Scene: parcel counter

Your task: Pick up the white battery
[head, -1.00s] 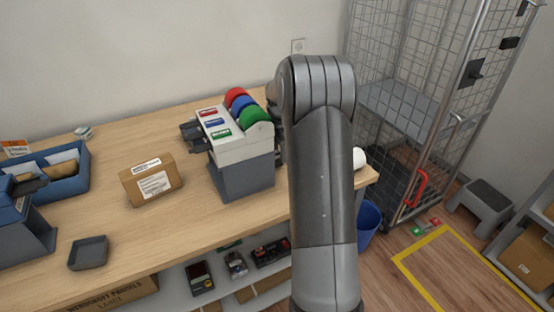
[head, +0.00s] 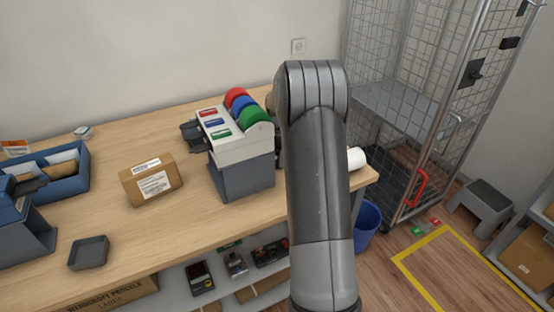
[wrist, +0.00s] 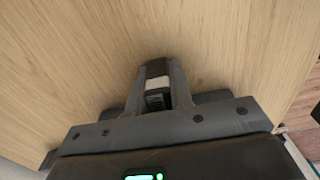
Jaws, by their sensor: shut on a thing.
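In the wrist view, my gripper (wrist: 157,72) is shut on a small block with a white band and dark ends, which I take to be the white battery (wrist: 158,83). The block sits between the two grey fingers, over the light wooden counter. I cannot tell whether it touches the wood. In the head view my arm hides the gripper and the block.
On the counter (head: 110,225) are a dispenser with coloured discs (head: 243,165), a cardboard parcel (head: 151,182), a small grey tray (head: 89,252) and a blue bin (head: 75,180). A white roll (head: 357,158) shows beside my arm. A wire cage (head: 400,60) stands right.

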